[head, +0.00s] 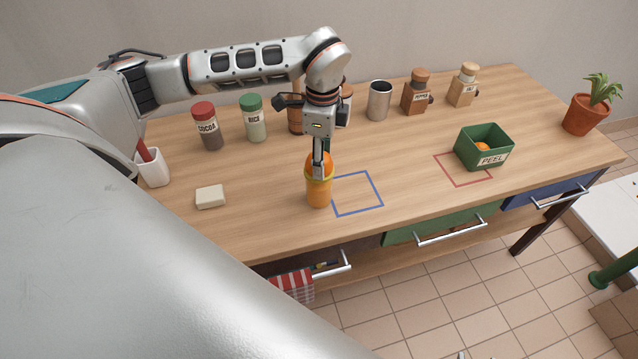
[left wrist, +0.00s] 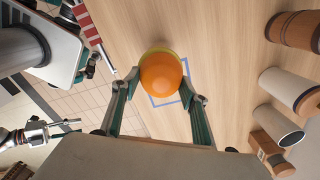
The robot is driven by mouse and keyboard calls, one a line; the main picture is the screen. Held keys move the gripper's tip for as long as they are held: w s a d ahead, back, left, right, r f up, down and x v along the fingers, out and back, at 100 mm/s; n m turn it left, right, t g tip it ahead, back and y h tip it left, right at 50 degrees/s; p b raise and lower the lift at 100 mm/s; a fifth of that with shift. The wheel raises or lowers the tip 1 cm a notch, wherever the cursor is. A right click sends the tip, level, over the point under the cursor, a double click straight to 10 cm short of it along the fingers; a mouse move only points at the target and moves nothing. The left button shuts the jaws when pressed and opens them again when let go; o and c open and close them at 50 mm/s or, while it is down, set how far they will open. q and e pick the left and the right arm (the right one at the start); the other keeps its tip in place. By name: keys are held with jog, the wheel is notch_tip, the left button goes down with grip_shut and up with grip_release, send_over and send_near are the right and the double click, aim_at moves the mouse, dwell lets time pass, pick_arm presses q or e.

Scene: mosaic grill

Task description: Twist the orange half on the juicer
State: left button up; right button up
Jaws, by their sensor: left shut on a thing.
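The juicer (head: 318,192), an orange cup with a yellow rim, stands upright on the wooden table at the left edge of a blue square outline. The orange half (head: 325,159) sits dome up on top of it; it also shows in the left wrist view (left wrist: 162,76), hiding most of the juicer. My left gripper (head: 318,172) points straight down from above, shut on the orange half, with one finger on each side in the left wrist view (left wrist: 165,85). My right gripper (left wrist: 62,126) shows small at that view's lower left; its opening is unclear.
A green PEEL bin (head: 484,150) with an orange piece inside stands at a red outline to the right. Jars and a metal cup (head: 379,100) line the back. A pale block (head: 210,197) lies left. The table between juicer and bin is clear.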

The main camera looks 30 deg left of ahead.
pick_arm(q)
jog(key=shift+f, duration=0.1)
jog(key=shift+r+p, duration=0.9)
jog(key=shift+r, duration=0.4)
jog(key=shift+r+p, duration=0.75)
jog(key=shift+r, duration=0.6)
